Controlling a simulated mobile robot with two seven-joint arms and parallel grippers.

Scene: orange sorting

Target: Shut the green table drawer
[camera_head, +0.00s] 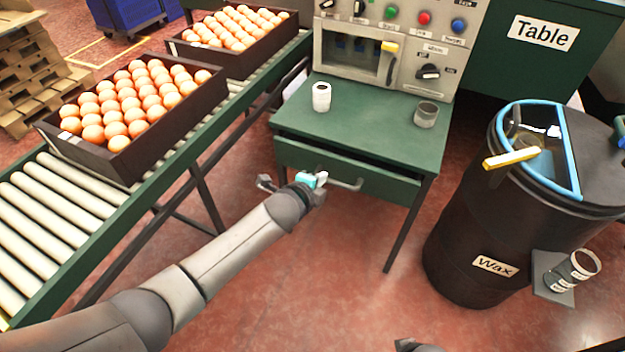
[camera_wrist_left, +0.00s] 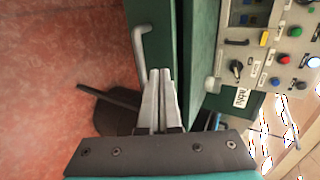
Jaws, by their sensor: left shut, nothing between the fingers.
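The green table drawer (camera_head: 388,186) is under the green table top (camera_head: 375,128) and stands slightly open, with a dark gap above its front. Its grey bar handle (camera_head: 348,184) runs along the front. In the left wrist view the drawer front (camera_wrist_left: 168,30) is at the top middle and the handle (camera_wrist_left: 138,42) is left of the fingers. My left gripper (camera_head: 318,180) is at the drawer front by the handle. It is shut and empty, fingertips together in the wrist view (camera_wrist_left: 161,74). Whether the fingertips touch the drawer is unclear.
A white cup (camera_head: 321,97) and a grey cup (camera_head: 426,114) stand on the table top. A control panel (camera_head: 400,45) is behind it. A roller conveyor (camera_head: 60,215) with crates of oranges is left. A black wax barrel (camera_head: 465,225) stands right. The red floor in front is clear.

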